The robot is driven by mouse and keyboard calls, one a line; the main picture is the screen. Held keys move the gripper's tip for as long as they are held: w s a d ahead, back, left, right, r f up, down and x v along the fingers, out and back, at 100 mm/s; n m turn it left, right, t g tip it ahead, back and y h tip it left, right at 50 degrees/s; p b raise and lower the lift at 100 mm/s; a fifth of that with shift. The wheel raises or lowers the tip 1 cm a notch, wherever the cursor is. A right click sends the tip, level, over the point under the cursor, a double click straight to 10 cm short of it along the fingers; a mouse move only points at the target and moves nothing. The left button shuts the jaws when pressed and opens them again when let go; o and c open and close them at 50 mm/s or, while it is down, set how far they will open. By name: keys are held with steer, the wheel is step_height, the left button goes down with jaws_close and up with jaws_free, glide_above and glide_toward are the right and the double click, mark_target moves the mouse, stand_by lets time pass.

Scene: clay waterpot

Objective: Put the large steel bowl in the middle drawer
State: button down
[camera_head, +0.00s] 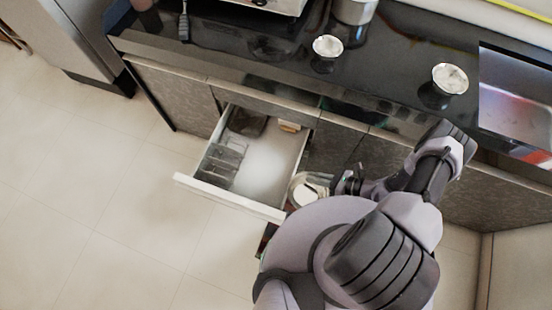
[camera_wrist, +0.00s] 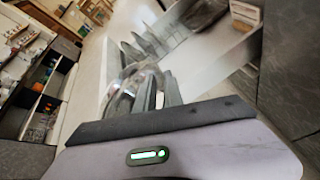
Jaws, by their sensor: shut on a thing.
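My gripper (camera_head: 345,183) is beside the right side of the open drawer (camera_head: 272,160). It is shut on a shiny steel bowl (camera_head: 308,188), which is held near the drawer's front right corner, partly hidden by my arm. In the wrist view, the fingers (camera_wrist: 158,92) close on the curved rim of the bowl (camera_wrist: 120,92), and the drawer (camera_wrist: 205,58) lies beyond it. The bowl looks tilted. The drawer is pulled well out, with a white floor and white front.
In the drawer are a dark item (camera_head: 247,122) at the back left, a small tan item (camera_head: 290,127) at the back right, and grey dividers (camera_head: 222,160) at left. Its middle is clear. Two small bowls (camera_head: 327,47) (camera_head: 450,78) stand on the dark counter (camera_head: 390,60).

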step_height(320, 180, down, 6)
steer(key=b, duration=0.3)
steer(key=w+a+f+b, duration=0.4)
steer(key=w+a+b, duration=0.1)
steer(key=w+a, duration=0.5)
steer(key=shift+w+a+f+b, duration=0.15)
steer(key=shift+w+a+b, duration=0.25)
steer(key=shift+a, duration=0.5)
steer(key=shift+f, duration=0.6)
steer(key=c, duration=1.4)
jaws_free()
steer(key=shift+c, duration=0.2)
